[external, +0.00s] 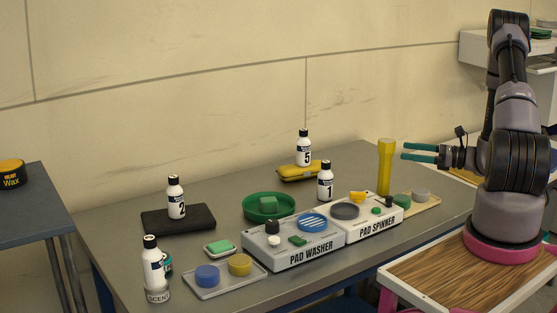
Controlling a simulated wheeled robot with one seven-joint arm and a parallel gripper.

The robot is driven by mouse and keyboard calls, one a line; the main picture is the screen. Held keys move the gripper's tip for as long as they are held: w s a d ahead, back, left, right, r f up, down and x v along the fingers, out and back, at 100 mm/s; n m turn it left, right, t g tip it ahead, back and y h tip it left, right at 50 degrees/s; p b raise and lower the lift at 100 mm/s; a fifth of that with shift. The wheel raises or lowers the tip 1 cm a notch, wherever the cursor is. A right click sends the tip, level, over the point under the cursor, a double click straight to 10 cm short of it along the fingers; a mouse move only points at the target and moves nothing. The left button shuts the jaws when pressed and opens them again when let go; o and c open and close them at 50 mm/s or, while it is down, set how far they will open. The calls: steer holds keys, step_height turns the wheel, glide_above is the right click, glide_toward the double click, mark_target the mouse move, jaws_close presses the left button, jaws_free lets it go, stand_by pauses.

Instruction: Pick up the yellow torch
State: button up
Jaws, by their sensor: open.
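The yellow torch (384,168) stands upright on the grey table, behind the right end of the pad spinner, with its wider head at the top. My gripper (405,152) is open, with two teal fingers pointing left toward the torch. In this view the fingertips are just right of the torch's head at about its height, with a small gap showing between. The depth between them is hard to tell. Nothing is held between the fingers.
The pad spinner (378,227) and pad washer (291,251) stand in front of the torch. A bottle marked 1 (325,183), a bottle marked 5 (304,150), a yellow case (297,173) and a green bowl (254,213) stand left. The table (345,165) is clear behind the torch.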

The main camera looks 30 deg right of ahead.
mark_target(387, 147)
steer(key=x, duration=0.7)
steer(key=shift+w+a+r, duration=0.2)
steer(key=shift+a, duration=0.05)
jaws_close()
